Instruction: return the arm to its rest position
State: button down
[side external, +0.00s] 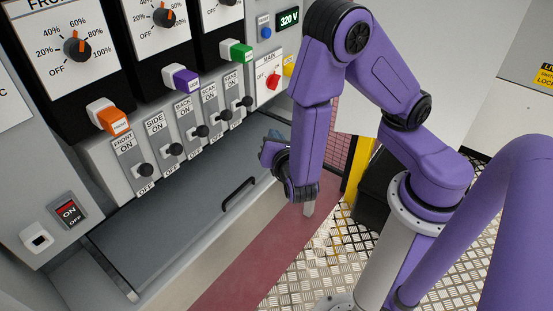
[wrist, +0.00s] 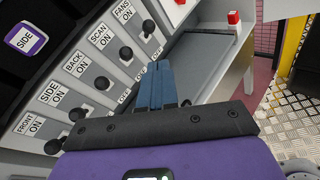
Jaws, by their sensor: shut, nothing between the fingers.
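My gripper (wrist: 158,66) is shut and empty. Its two blue fingers lie side by side in the wrist view, pointing toward the panel's switch row and the grey ledge. In the side external view the gripper (side external: 274,134) is mostly hidden behind my purple forearm, with only some blue showing. It hangs in the air in front of the right end of the switch row. I cannot tell its exact distance from the panel.
Toggle switches (side external: 145,170) line the sloped panel, with orange, purple and green plugs (side external: 239,53) above. A red MAIN knob (side external: 273,80) sits to their right. Metal tread floor (side external: 310,253) lies open at the right.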

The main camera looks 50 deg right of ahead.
jog(key=s+d+r+m+g+y, duration=0.1)
jog(key=s+d+r+m+g, duration=0.25)
jog(key=s+m+g, duration=0.45)
jog(key=s+a+r+m+g+y, duration=0.3)
jog(key=s+r+y, duration=0.1)
jog(key=s+y, duration=0.5)
jog(key=shift+s+a+g, duration=0.15)
jog(key=shift+s+g, duration=0.25)
jog(key=shift+s, duration=0.35)
